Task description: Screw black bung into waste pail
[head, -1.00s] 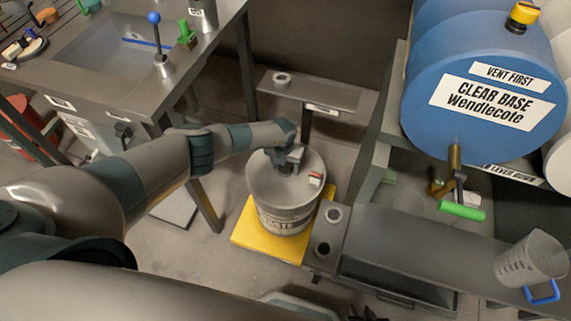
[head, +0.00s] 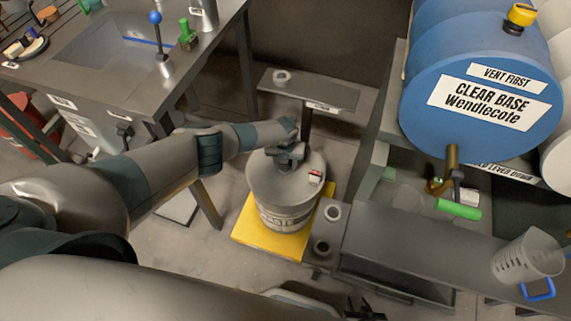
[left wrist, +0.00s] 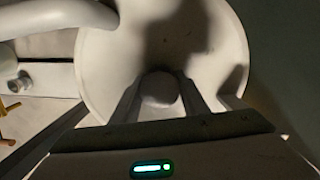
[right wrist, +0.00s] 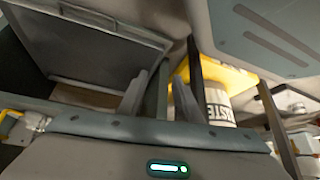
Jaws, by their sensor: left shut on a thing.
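The waste pail (head: 283,213) stands upright on a yellow platform (head: 243,240), its grey lid on top. My left gripper (head: 288,157) reaches down to the far part of the lid. In the left wrist view the left gripper (left wrist: 159,90) is shut on a rounded, dull-looking piece, the bung (left wrist: 158,88), right over the pale lid (left wrist: 110,65). The fingers hide the bung in the head view; I cannot tell how deep it sits. My right gripper (right wrist: 160,95) is open and empty; the pail (right wrist: 219,105) shows beyond it.
A small red-and-white item (head: 315,177) sits on the lid. A grey bench (head: 410,235) with two round holders stands right of the pail, near the blue drum (head: 480,95). A narrow shelf (head: 325,93) is behind the pail.

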